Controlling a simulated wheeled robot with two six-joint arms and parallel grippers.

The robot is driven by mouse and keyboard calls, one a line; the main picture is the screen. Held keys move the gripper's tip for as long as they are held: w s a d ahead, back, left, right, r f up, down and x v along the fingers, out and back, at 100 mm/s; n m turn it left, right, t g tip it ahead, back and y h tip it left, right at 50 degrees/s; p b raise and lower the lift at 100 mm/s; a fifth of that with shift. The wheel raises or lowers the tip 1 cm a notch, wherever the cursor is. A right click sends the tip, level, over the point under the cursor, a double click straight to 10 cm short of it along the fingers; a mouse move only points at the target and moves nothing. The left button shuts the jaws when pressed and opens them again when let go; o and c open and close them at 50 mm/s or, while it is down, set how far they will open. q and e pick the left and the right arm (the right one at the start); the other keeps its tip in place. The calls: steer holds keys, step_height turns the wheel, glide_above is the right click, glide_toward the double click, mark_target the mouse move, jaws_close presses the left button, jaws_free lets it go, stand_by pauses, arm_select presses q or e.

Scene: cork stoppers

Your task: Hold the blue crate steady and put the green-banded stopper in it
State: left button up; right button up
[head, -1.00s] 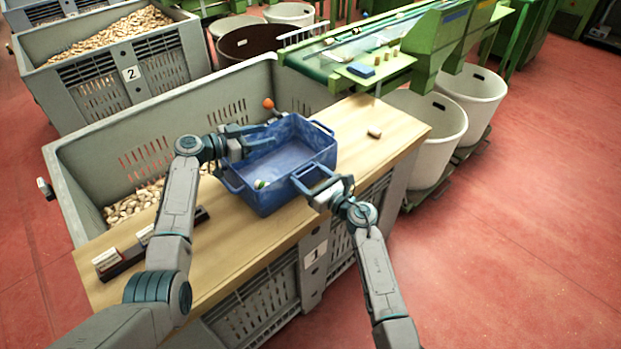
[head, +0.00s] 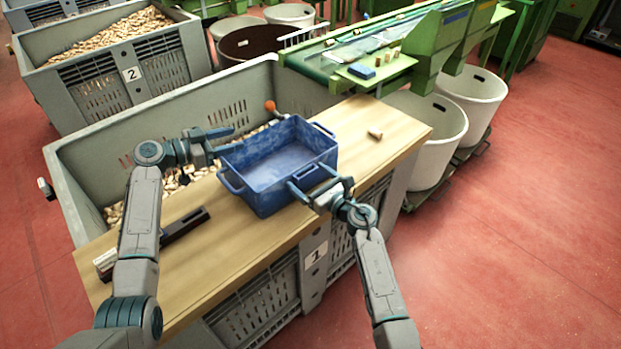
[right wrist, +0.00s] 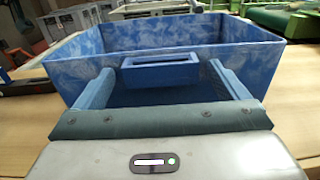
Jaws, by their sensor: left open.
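The blue crate (head: 262,205) stands on the wooden tabletop, and its near wall fills the right wrist view (right wrist: 250,58). Its visible inside looks empty; the floor along the near walls is hidden. I cannot make out the green-banded stopper now. My left gripper (head: 229,139) is open and empty, beyond the crate's left side and over the large grey bin. My right gripper (head: 314,186) is at the crate's near right wall. In the right wrist view its fingers (right wrist: 160,84) stand apart on either side of the crate's handle (right wrist: 160,72), with small gaps visible.
A pale brown stopper-like piece (head: 375,133) lies on the tabletop (head: 400,125) right of the crate. A dark long holder (head: 185,224) and a whitish box (head: 105,262) lie at the left. The grey bin (head: 90,160) holds many stoppers. An orange knob (head: 270,105) rises behind the crate.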

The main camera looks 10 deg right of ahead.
steer(key=v, duration=1.2)
